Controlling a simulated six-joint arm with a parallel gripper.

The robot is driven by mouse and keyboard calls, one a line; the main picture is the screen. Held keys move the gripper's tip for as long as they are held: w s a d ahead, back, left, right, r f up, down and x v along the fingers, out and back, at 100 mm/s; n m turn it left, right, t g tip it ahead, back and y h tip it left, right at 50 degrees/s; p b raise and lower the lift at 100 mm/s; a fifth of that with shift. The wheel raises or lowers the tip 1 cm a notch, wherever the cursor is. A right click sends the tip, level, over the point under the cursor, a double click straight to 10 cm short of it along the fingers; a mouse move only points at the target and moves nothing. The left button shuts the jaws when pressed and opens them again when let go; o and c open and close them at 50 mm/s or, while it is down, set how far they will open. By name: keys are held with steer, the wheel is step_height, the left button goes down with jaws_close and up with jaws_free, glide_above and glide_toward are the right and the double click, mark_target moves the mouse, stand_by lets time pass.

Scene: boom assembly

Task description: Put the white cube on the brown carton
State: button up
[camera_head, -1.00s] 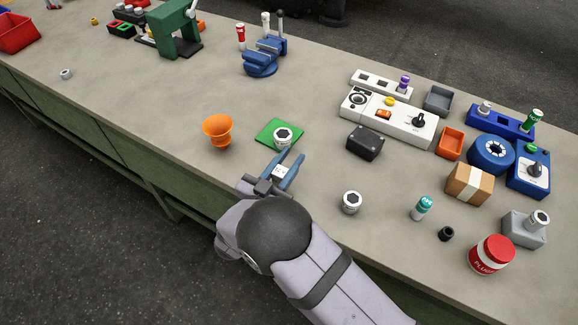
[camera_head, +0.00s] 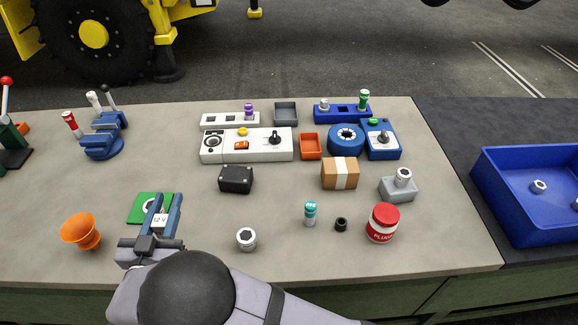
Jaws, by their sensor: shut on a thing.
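My gripper (camera_head: 165,203) is shut on the white cube (camera_head: 160,220), which shows a "12 V" marking on its upper face between the two blue-grey fingers. The gripper is at the left front of the bench, in front of a green square pad (camera_head: 136,212) and partly covering it. Whether the cube is clear of the bench is hard to tell. The brown carton (camera_head: 341,174), with a pale tape strip, stands well to the right and farther back. Its top looks bare, and my gripper is far from it.
A black box (camera_head: 236,179) and a round silver-and-black part (camera_head: 246,239) lie between the gripper and carton. An orange funnel (camera_head: 81,231) is left of the gripper. A teal-capped bottle (camera_head: 310,213), red jar (camera_head: 382,223) and grey block (camera_head: 397,190) stand near the carton.

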steer(key=w+d+r+m+h+b, duration=0.25)
steer(key=w+d+h, duration=0.25)
steer(key=w+d, duration=0.45)
step_height(320, 180, up, 4)
steer(key=r+m+g+h+b, duration=0.1)
steer(key=m+g+h+b, duration=0.2)
steer(key=m+g+h, duration=0.8)
glide_above(354, 160)
steer(key=shift+f+p, duration=0.35)
steer(key=shift+f, duration=4.9)
steer(key=shift+f, duration=0.1)
steer(key=shift+f, duration=0.1)
steer(key=o, duration=1.1)
steer(key=shift+c, duration=0.2)
